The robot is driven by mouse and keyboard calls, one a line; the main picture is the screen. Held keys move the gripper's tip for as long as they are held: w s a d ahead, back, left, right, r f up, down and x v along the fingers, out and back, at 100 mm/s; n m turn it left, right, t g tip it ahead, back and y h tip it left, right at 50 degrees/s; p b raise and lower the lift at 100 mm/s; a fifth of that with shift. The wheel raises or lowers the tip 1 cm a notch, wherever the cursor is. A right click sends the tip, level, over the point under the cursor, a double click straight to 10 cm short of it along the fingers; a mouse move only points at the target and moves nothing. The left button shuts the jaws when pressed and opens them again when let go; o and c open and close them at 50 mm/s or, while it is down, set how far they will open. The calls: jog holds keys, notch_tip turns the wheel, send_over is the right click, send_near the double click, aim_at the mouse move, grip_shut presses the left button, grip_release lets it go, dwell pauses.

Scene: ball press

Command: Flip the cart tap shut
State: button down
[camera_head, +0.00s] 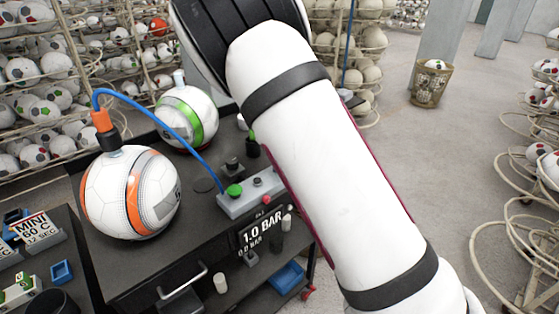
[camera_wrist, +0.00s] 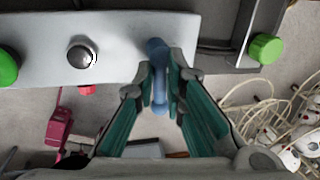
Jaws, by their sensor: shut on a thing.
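The grey control box (camera_head: 240,206) sits on the cart top with a green knob and small buttons; my white arm covers its right end. In the wrist view the same pale panel (camera_wrist: 118,66) shows a silver knob. A blue lever-like part, the tap (camera_wrist: 156,52), stands at the panel's right end. My gripper (camera_wrist: 159,80) has its teal-padded fingers closed about this blue part. The exact contact is partly hidden by the fingertips. My gripper is hidden in the head view.
A blue hose (camera_head: 150,105) runs from the box to an orange-striped ball (camera_head: 128,192) on the cart. A green-striped ball (camera_head: 187,118) stands behind it. A display reads 1.0 BAR (camera_head: 262,232). A green knob (camera_wrist: 265,48) lies right of my gripper. Ball racks surround the cart.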

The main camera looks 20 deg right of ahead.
jog(key=shift+a+m, duration=0.1)
jog(key=shift+m, duration=0.3)
jog(key=c, duration=1.7)
grip_release()
jog(key=shift+o, duration=0.2)
notch_tip(320, 180, up, 12)
jog(key=s+a, duration=0.1)
jog(key=a, duration=0.1)
jog(key=shift+f, duration=0.15)
